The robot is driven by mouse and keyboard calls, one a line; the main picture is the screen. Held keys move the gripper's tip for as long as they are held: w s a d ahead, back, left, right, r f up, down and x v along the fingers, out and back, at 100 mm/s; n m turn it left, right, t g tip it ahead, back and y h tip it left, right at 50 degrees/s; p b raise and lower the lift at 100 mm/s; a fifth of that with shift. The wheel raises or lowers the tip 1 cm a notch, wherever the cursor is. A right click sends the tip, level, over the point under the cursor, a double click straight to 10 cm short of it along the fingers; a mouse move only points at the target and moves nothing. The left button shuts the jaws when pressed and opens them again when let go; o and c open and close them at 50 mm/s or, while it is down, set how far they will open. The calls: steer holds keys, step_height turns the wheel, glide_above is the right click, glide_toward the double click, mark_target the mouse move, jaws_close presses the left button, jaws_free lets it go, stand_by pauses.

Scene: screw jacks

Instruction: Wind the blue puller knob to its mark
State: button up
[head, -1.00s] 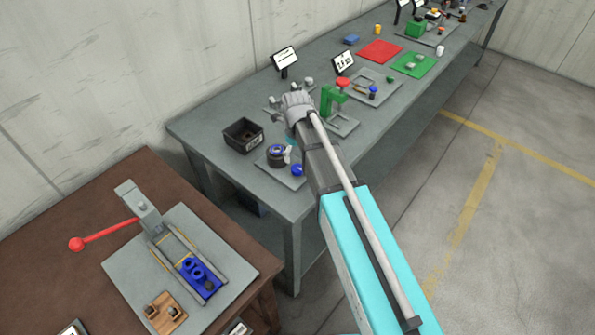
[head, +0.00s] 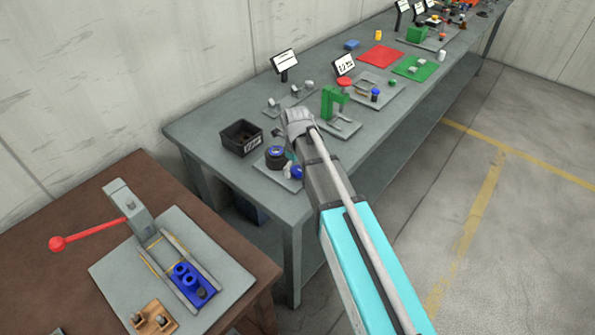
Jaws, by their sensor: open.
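A blue knob (head: 296,173) sits low at the near end of the grey workbench, close beside my arm, which partly covers it. Next to it on the same grey plate is a dark round part with a blue ring (head: 275,157). My gripper (head: 288,170) shows only as a small pale piece just left of the blue knob, below my wrist. It is open; most of it is hidden behind my arm. I cannot tell whether it touches the knob. No mark for the knob can be made out at this size.
A black open box (head: 241,137) stands left of the plate. A green clamp with a red top (head: 330,103) stands just beyond my wrist. Left is a brown table (head: 85,215) with a red-handled press (head: 130,210). Bare floor lies to the right.

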stand_by(0.3)
steer(key=c, duration=1.1)
steer(key=shift+d, duration=0.2)
steer(key=shift+c, duration=0.2)
steer(key=shift+a, duration=0.15)
steer(key=shift+n, duration=0.4)
